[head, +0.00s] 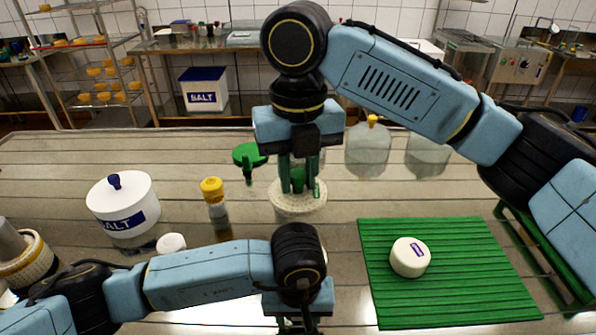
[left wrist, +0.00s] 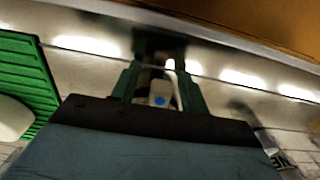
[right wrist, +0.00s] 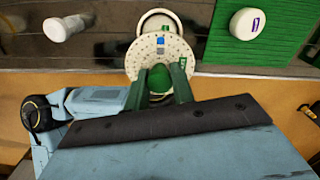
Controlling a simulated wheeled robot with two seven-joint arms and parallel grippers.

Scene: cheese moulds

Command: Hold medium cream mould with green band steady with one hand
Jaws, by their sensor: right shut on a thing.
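My right gripper (head: 298,180) is shut on a green knob (right wrist: 160,80) on a cream perforated disc (head: 297,200), which it holds above the table. The disc carries a small green tag and a blue mark. In the right wrist view a round cream piece (right wrist: 160,18), likely the mould, stands on the table past the disc, with a small green patch.
A green ribbed mat (head: 465,270) holds a white round cheese (head: 410,257). On the left are a salt jar (head: 122,205), a yellow-capped bottle (head: 214,200) and a small white piece (head: 172,243). A green-topped tool (head: 249,155) and clear jars (head: 368,145) stand farther back.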

